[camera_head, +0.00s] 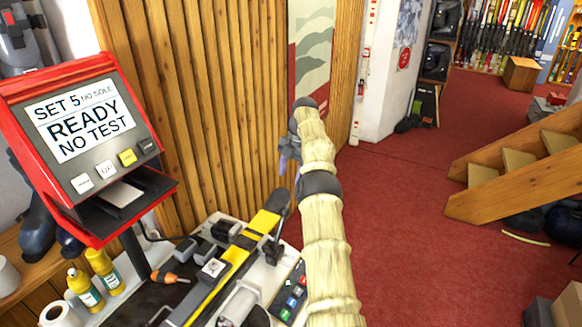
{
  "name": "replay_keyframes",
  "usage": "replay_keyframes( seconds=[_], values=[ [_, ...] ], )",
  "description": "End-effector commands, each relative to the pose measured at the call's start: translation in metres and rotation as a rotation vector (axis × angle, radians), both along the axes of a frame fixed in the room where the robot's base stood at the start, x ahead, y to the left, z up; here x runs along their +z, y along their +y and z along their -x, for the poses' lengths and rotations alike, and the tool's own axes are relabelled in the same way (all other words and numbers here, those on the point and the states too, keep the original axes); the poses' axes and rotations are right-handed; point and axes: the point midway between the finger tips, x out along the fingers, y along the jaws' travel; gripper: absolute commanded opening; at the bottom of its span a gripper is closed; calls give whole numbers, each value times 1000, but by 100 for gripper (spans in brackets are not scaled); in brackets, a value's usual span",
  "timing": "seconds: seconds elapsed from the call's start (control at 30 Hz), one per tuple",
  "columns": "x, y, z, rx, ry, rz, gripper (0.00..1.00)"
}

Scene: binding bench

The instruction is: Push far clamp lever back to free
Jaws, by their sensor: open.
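The bench (232,220) at bottom centre carries a yellow-and-black bar (232,268) running away from me. A dark clamp (272,250) sits beside the bar's far part, and a thin dark lever (285,212) rises from it, tilted slightly right. I cannot tell its exact lock position. My gripper (287,158) is a small blue-grey shape left of my cream arm, above and beyond the lever, apart from it in the picture. It is open, with its fingers partly hidden by the arm. A dark piece at the bar's near end is cut by the frame edge.
A red display unit (55,85) reading READY stands left of the bench. A slatted wood wall (215,110) stands behind. Red carpet (410,220) is free at right, before wooden steps (490,180).

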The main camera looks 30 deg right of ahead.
Motion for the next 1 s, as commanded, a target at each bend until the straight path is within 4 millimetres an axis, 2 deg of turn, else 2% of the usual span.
replay_keyframes(
  seconds=[0.3,0.37,0.57,0.6,0.8,1.0],
  values=[
    [1,0,0,0,0,0,55],
    [1,0,0,0,0,0,45],
    [6,12,-6,-24,7,15,6],
    [8,18,-8,-38,10,23,0],
    [19,58,-19,-144,30,72,0],
    [27,101,-20,-281,43,122,0]
  ],
)
